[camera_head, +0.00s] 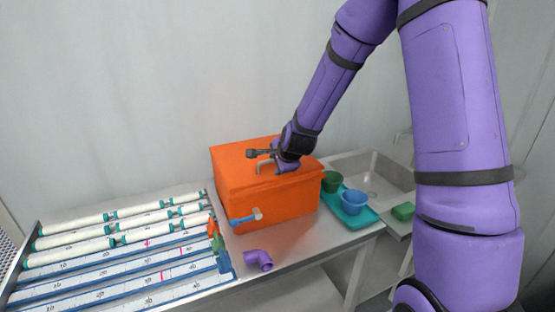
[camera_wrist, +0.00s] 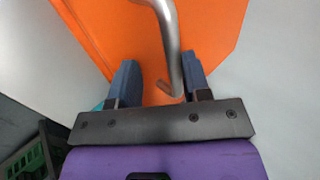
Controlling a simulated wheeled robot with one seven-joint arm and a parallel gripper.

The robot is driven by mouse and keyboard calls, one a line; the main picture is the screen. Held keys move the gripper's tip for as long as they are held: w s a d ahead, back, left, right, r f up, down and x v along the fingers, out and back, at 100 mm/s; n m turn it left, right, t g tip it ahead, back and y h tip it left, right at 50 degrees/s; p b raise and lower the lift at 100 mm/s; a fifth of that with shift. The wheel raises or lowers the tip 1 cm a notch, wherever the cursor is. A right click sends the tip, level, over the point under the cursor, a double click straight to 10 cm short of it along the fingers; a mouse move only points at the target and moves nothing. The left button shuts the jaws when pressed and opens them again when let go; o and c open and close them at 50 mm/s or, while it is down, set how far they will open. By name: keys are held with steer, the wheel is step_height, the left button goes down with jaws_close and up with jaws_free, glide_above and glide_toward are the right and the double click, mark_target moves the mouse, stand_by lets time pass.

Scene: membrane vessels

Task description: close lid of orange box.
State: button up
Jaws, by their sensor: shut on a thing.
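The orange box (camera_head: 280,205) stands on the steel counter, in the middle of the head view. Its orange lid (camera_head: 235,160) lies over the top; no clear gap shows between lid and box. A grey metal handle (camera_head: 260,166) rises from the lid and also shows in the wrist view (camera_wrist: 168,35). My gripper (camera_head: 276,163) is at the handle, above the lid. In the wrist view, its blue fingers (camera_wrist: 158,80) stand on either side of the handle's end, shut on it. My wrist hides part of the lid's right side in the head view.
A rack of white membrane vessels (camera_head: 140,222) fills the left. A blue-handled tool (camera_head: 243,218) is at the box's front and a purple elbow pipe (camera_head: 258,260) lies before it. Right of the box are a teal tray (camera_head: 350,218) with green and blue cups, and a sink (camera_head: 375,175).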

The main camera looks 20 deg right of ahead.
steer(key=shift+o, duration=0.9)
steer(key=shift+s+f, duration=0.3)
steer(key=shift+f, duration=0.05)
steer(key=shift+r, duration=0.15)
steer(key=shift+s+r, duration=0.15)
steer(key=shift+r, duration=0.05)
steer(key=v, duration=1)
steer(key=shift+r, duration=0.3)
